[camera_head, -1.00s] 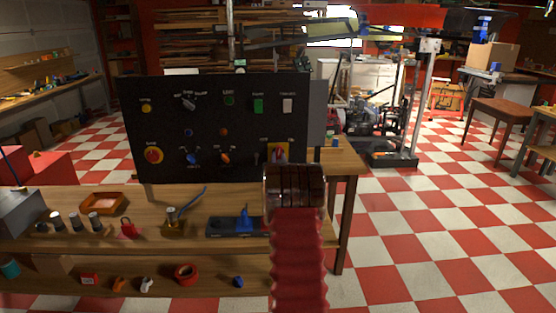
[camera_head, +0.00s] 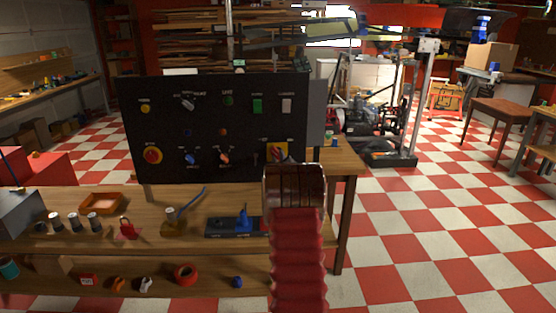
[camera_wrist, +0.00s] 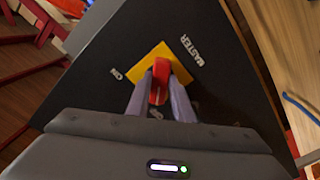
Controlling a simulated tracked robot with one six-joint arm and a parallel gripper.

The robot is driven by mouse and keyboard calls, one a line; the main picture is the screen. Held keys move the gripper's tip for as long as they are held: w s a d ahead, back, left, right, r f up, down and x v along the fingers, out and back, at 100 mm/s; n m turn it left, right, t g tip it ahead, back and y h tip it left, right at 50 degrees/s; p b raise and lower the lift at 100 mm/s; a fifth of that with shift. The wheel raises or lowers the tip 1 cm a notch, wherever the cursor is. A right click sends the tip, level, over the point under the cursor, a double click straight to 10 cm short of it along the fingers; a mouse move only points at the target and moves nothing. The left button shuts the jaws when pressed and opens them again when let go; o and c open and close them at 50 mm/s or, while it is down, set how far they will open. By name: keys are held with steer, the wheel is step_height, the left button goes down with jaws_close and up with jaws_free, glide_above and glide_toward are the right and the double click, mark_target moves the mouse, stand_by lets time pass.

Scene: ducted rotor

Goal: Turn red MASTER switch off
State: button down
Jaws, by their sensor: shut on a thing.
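The red MASTER switch (camera_wrist: 160,82) sits on a yellow plate (camera_wrist: 148,58) on the black panel, with white MASTER and ON lettering beside it in the wrist view. My gripper (camera_wrist: 160,97) has its two grey fingers on either side of the red handle, shut on it. The lettering below the handle is mostly hidden by the fingers. In the head view the switch's yellow plate (camera_head: 284,147) shows at the panel's lower right; my arm hides the fingers there.

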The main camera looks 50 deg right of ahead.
steer(key=shift+f+n, duration=0.15)
steer(key=shift+n, duration=0.35)
steer(key=c, duration=1.6)
jaws_free()
steer(key=shift+o, duration=0.2)
steer(key=shift+a, duration=0.1)
steer(key=v, duration=1.3)
steer(key=shift+s+a, duration=0.25)
steer(key=shift+s, duration=0.1)
